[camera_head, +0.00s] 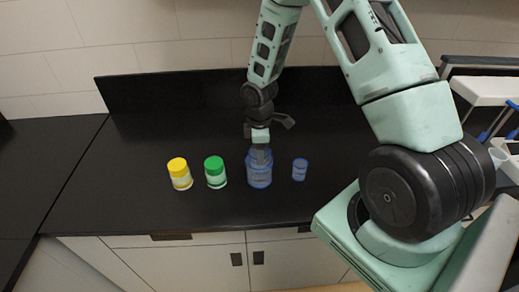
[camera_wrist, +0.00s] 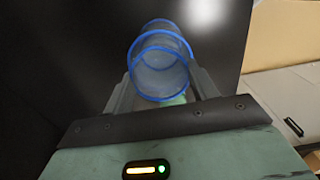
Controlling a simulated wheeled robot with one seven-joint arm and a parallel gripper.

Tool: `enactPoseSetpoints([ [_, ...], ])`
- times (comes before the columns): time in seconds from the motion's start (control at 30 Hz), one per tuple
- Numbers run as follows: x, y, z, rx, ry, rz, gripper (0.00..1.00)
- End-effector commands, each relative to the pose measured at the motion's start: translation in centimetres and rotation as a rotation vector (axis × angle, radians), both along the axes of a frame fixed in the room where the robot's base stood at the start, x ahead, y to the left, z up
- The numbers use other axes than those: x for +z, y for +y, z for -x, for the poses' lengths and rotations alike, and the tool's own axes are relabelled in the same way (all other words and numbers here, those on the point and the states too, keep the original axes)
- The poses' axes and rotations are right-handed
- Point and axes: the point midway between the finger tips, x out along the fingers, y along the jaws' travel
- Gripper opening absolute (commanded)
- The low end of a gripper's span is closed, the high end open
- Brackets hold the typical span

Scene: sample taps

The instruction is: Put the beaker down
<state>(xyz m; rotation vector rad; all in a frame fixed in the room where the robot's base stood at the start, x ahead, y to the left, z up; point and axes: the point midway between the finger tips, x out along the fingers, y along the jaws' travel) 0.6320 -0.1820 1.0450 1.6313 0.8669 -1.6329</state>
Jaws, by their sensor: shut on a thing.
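The beaker (camera_head: 259,175) is clear with blue edges and stands upright, or nearly so, at the middle of the black counter in the head view. My gripper (camera_head: 260,150) comes down from above and is shut on it. In the wrist view the beaker (camera_wrist: 160,72) shows its round blue edges between the two fingers of my gripper (camera_wrist: 163,92). I cannot tell whether its base touches the counter. A smaller blue-edged beaker (camera_head: 299,170) stands just to the right, apart from the held one.
A green-capped jar (camera_head: 215,173) and a yellow-capped jar (camera_head: 179,174) stand to the left of the held beaker. The black counter (camera_head: 110,200) is bare at far left and in front. A white rack (camera_head: 487,90) is at the right.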

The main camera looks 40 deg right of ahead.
Motion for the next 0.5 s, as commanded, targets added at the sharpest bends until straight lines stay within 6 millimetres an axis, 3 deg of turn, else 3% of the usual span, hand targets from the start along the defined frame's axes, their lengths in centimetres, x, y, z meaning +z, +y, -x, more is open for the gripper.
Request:
enactPoseSetpoints([
  [0.5, -1.38, -0.01, 0.03, 0.001, 0.0, 0.0, 0.2],
])
